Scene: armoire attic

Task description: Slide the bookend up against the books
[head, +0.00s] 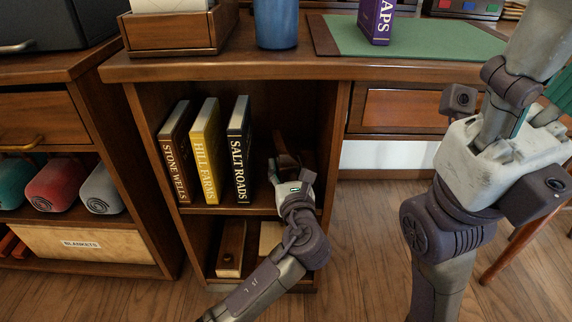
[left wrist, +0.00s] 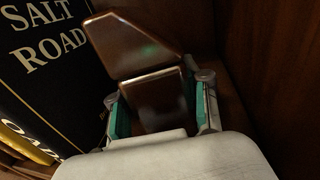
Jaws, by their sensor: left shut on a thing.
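Three upright books stand on the open upper shelf in the head view: brown Stone Wells (head: 174,150), yellow Hill Farms (head: 206,150) and black Salt Roads (head: 239,150). Salt Roads also shows at the left of the left wrist view (left wrist: 40,75). The dark brown wooden bookend (head: 284,150) is right of Salt Roads, with a gap between them in the head view. My left gripper (head: 290,178) reaches into the shelf and is shut on the bookend (left wrist: 140,45), its teal pads on either side. My right gripper (head: 515,110) is raised at the right; its finger opening is unclear.
The cubby's right wall (head: 333,145) is close beside my left gripper. The desk top (head: 290,68) overhangs the shelf and holds a blue cup (head: 277,25) and a purple book (head: 377,20).

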